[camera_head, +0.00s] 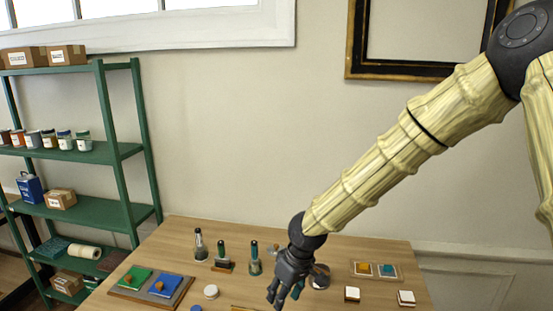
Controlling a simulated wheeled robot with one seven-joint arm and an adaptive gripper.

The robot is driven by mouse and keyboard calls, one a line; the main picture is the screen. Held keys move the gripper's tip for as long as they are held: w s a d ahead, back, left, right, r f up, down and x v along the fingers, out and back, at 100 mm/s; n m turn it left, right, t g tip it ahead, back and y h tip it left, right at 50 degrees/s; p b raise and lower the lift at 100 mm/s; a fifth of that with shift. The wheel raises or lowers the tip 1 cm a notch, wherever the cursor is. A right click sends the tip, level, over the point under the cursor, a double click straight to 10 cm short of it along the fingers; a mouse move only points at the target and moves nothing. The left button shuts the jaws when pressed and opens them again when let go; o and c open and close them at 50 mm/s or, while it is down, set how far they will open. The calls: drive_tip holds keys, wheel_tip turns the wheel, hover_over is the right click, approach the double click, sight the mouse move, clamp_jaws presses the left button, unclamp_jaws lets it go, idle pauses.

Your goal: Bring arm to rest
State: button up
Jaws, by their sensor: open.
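My arm comes in from the upper right and slants down to the left in the head view. My gripper (285,291) hangs over the wooden table (180,240), near its front middle, with its fingers pointing down. The fingers look apart, and I see nothing held between them. The exact height above the table is hard to judge. Behind the wrist, a silvery round object (320,277) is partly hidden.
A tray with a green block (133,280) and a blue block (164,286) lies left. Dark-topped bottles (199,246) stand behind the gripper. A clear tray (376,270) and two small white-topped blocks (406,298) lie right. A green shelf (100,150) stands left; a black-gold frame (420,72) hangs above.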

drive_tip(key=s+d+f+m+g+b, duration=0.15)
drive_tip(key=s+f+b, duration=0.35)
drive_tip(key=f, duration=0.6)
drive_tip(key=s+d+f+m+y+b, duration=0.1)
drive_tip(key=s+d+f+m+b, duration=0.15)
drive_tip(key=s+f, duration=0.7)
drive_tip(key=s+d+f+m+b, duration=0.1)
drive_tip(key=s+d+f+b, duration=0.15)
drive_tip(key=f, duration=1.15)
drive_tip(key=s+d+f+m+h+b, duration=0.1)
drive_tip(key=s+d+f+m+b, duration=0.1)
drive_tip(key=s+d+f+b, duration=0.2)
drive_tip(key=s+d+f+m+h+b, duration=0.1)
drive_tip(key=s+d+f+b, duration=0.4)
drive_tip(key=s+d+f, duration=0.5)
drive_tip(key=s+f+h, duration=0.1)
drive_tip(key=s+f, duration=0.3)
drive_tip(key=shift+s+m, duration=0.35)
drive_tip(key=shift+m, duration=0.05)
